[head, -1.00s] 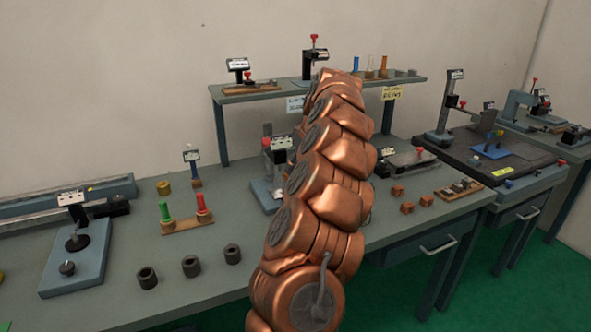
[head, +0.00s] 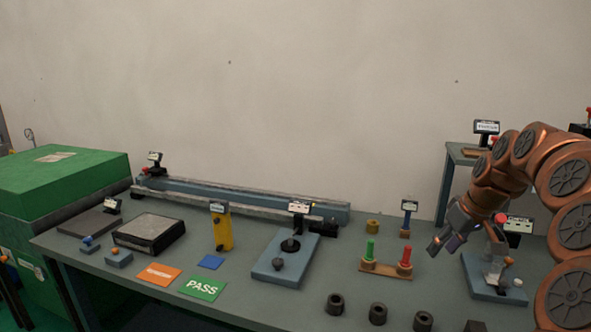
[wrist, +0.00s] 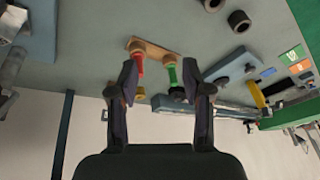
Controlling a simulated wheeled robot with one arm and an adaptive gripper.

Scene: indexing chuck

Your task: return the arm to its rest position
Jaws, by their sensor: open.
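My copper-coloured arm comes in from the right side of the head view. My gripper (head: 446,246) hangs in the air above the bench, pointing down and left. It is between the wooden stand with the green and red pegs and a blue-based fixture (head: 495,280). In the wrist view my gripper (wrist: 160,82) has its two dark fingers apart, with nothing between them. The wooden stand (head: 383,268) carries a green peg (head: 370,250) and a red peg (head: 404,257). These pegs show beyond the fingertips in the wrist view.
On the bench are a blue plate with a black round piece (head: 290,246), a yellow block (head: 222,233), a green PASS card (head: 202,288) and several dark rings (head: 378,313). A long rail (head: 240,200) lies at the back. A raised shelf (head: 460,155) stands behind my arm.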

